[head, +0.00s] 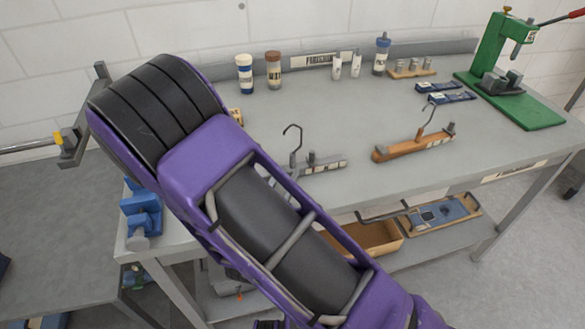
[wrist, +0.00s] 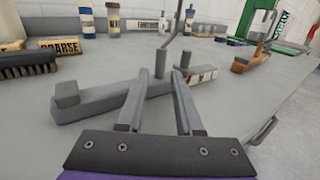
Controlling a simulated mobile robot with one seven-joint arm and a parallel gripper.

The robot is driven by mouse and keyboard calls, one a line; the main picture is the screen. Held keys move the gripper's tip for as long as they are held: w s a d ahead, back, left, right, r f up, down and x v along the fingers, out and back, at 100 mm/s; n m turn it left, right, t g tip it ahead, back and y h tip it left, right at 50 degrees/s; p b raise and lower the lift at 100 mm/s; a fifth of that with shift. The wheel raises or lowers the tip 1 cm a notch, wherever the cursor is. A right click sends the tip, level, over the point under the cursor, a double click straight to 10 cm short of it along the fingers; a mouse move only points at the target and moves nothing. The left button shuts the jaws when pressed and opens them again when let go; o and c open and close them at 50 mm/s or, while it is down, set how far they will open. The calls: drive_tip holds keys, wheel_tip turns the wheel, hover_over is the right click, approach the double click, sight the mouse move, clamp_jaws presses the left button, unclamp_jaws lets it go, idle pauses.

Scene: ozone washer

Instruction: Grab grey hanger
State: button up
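The grey hanger (head: 326,164) lies on the workbench, with its dark hook rising above it; my arm hides part of its left end in the head view. In the wrist view the grey hanger (wrist: 88,103) lies across the middle, with a short post and the hook standing up from it. My gripper (wrist: 159,80) is open, with one finger either side of the hanger's middle. The fingertips overlap the bar in the picture; I cannot tell whether they touch it. Nothing is clearly held.
A brown wooden hanger (head: 410,146) lies to the right. Bottles (head: 245,73) stand at the back, and a green press (head: 510,65) at the back right. A brush (wrist: 27,66) and a block marked COARSE (wrist: 60,45) lie left. The bench (head: 355,195) is clear in front.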

sight(291, 164)
drive_tip(key=x, duration=0.5)
drive_tip(key=shift+w+d, duration=0.1)
drive_tip(key=shift+w, duration=0.05)
clamp_jaws()
